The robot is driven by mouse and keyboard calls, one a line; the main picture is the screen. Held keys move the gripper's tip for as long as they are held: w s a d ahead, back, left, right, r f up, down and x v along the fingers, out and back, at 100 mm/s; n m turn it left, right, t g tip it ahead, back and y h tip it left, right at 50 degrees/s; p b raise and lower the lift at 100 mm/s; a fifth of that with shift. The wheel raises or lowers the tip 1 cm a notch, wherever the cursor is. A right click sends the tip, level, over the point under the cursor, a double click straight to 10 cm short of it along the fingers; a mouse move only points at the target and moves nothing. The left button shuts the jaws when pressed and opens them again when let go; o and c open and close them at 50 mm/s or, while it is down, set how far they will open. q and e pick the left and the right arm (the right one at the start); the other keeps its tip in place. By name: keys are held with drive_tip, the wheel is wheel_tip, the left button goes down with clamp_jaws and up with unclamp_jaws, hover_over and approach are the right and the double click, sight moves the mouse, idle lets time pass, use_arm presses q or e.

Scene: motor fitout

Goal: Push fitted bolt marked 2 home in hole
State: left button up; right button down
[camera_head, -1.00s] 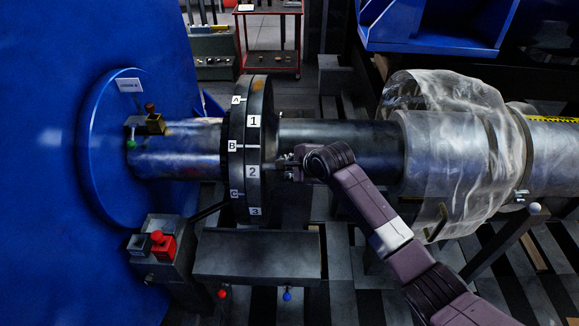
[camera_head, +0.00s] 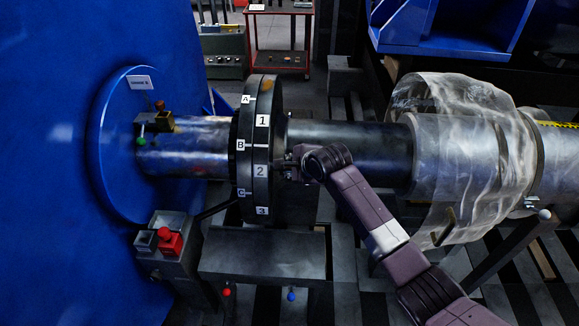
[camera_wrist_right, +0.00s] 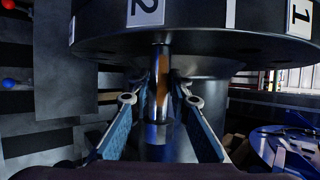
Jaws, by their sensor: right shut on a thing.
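The dark coupling flange (camera_head: 268,140) carries labels 1, 2 and 3 on one disc and A, B and C on the other. In the right wrist view, a shiny bolt (camera_wrist_right: 160,78) stands at the flange face directly below the label 2 (camera_wrist_right: 146,12). Its upper end meets the flange; how deep it sits in the hole cannot be seen. My right gripper (camera_wrist_right: 160,101) is shut on this bolt, with a finger on each side of it. In the head view my right gripper (camera_head: 288,164) is at the flange's right face beside the label 2 (camera_head: 261,171). My left gripper is not in view.
The shaft (camera_head: 350,145) runs right from the flange to a plastic-wrapped housing (camera_head: 465,150). A blue machine wall (camera_head: 60,240) is at left. A control box with a red button (camera_head: 169,242) and a grey bench (camera_head: 262,258) sit below the flange.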

drive_tip(key=shift+a+r, duration=0.15)
drive_tip(key=shift+a, duration=0.7)
drive_tip(key=shift+a+r, duration=0.15)
drive_tip(key=shift+a, duration=0.65)
drive_tip(key=c, duration=1.8)
unclamp_jaws()
drive_tip(key=shift+o, duration=0.4)
drive_tip(key=shift+f, duration=0.1)
drive_tip(key=v, duration=1.2)
drive_tip(key=shift+d, duration=0.3)
drive_tip(key=shift+f, duration=0.2)
drive_tip(key=shift+c, duration=0.4)
